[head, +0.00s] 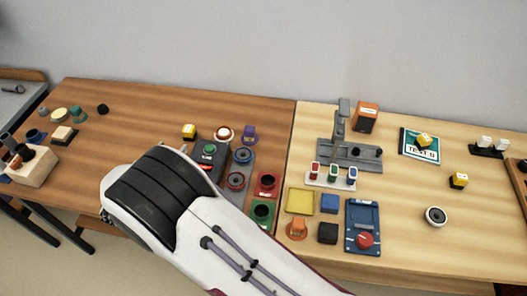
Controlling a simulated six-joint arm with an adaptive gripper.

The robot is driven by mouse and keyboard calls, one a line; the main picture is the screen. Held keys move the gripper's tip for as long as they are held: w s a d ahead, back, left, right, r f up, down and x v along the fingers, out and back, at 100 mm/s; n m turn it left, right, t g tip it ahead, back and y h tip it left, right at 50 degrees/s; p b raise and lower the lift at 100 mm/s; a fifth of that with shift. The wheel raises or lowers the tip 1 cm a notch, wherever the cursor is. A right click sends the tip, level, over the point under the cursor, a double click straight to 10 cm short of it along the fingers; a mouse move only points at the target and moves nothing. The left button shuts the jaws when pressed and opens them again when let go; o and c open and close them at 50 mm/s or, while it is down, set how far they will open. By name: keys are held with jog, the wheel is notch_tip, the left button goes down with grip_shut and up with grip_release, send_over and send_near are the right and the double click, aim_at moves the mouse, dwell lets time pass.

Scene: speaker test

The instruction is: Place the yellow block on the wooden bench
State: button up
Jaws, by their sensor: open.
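I cannot tell which one the task means. The wooden bench has a brown left top (150,108) and a paler right top (400,215). My white and black arm covers the front middle of the brown top. My gripper is hidden behind the arm, so nothing held by it shows.
A grey panel with a green button (209,150) and round coloured sockets stand beside my arm. Pale wood right of the blue box is mostly clear.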

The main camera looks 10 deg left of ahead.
jog(key=w+d+r+g+y, duration=0.1)
jog(key=w+d+r+y, duration=0.2)
jog(key=r, duration=0.5)
jog(key=w+d+r+g+y, duration=0.1)
jog(key=w+d+r, duration=0.2)
jog(key=w+r, duration=0.4)
jog(key=s+d+r+n+g+y, duration=0.1)
jog(key=s+d+r, duration=0.2)
jog(key=d+r, duration=0.95)
jog(key=s+d+r+g+h, duration=0.1)
jog(key=s+d, duration=0.4)
jog(key=d, duration=0.4)
jog(key=s+d+r+g, duration=0.1)
jog(key=s+d, duration=0.5)
jog(key=d, duration=0.2)
jog(key=s+d+f+g+h, duration=0.1)
jog(key=s+d+f+h, duration=0.1)
jog(key=s+d, duration=0.7)
jog(key=s+d+f+m+g+h, duration=0.1)
jog(key=s+d+f, duration=0.3)
jog(key=s+d, duration=0.5)
jog(key=shift+s+d+f+g+h, duration=0.2)
jog(key=shift+s+g+h, duration=0.35)
jog(key=shift+h, duration=0.35)
